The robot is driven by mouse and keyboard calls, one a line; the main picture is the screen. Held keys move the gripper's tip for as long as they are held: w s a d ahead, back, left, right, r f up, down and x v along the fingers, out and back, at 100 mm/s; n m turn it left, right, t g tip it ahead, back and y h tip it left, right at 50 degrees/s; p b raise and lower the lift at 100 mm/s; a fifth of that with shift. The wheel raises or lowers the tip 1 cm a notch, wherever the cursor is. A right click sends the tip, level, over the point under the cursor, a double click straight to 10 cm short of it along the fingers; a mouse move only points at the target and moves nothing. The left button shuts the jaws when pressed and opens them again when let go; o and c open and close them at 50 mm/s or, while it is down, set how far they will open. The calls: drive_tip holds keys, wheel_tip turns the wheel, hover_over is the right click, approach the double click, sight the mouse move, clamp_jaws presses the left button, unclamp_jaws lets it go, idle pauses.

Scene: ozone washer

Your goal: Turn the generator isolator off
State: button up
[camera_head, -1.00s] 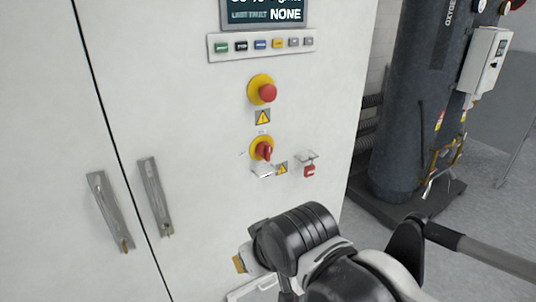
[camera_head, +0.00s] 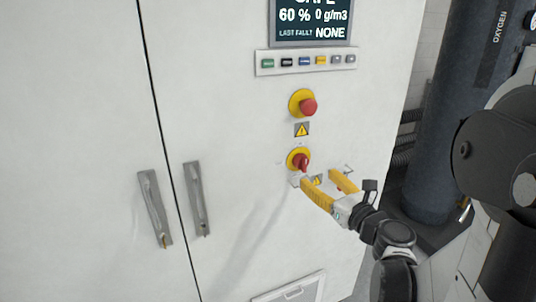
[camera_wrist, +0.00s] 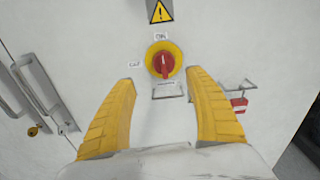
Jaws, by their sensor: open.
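The isolator is a red rotary knob on a yellow round plate (camera_head: 299,160), on the white cabinet door below the emergency stop. In the wrist view the red knob (camera_wrist: 163,65) stands with its pointer near vertical, toward the "ON" label (camera_wrist: 160,36); another label (camera_wrist: 134,65), seemingly "OFF", sits to its left. My gripper (camera_head: 325,181) has yellow fingers, open and empty, just below and right of the knob. In the wrist view the open fingertips (camera_wrist: 160,76) lie on either side of the knob, in picture terms; I cannot tell the remaining gap to it.
A red emergency stop (camera_head: 308,107) sits above, under a button row (camera_head: 306,61) and display (camera_head: 311,20). A red padlock (camera_wrist: 239,104) hangs on a bracket right of the right finger. Door handles (camera_head: 154,208) are at left. A dark oxygen cylinder (camera_head: 450,110) stands at right.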

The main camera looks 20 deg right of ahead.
sight(306, 164)
drive_tip(key=shift+m, duration=0.4)
drive_tip(key=w+b, duration=0.1)
drive_tip(key=w, duration=0.9)
drive_tip(key=shift+w+d+r+b, duration=0.1)
drive_tip(key=shift+w+d+b, duration=0.05)
drive_tip(key=shift+w+b, duration=0.2)
drive_tip(key=shift+c, duration=0.2)
drive_tip(key=c, duration=1.1)
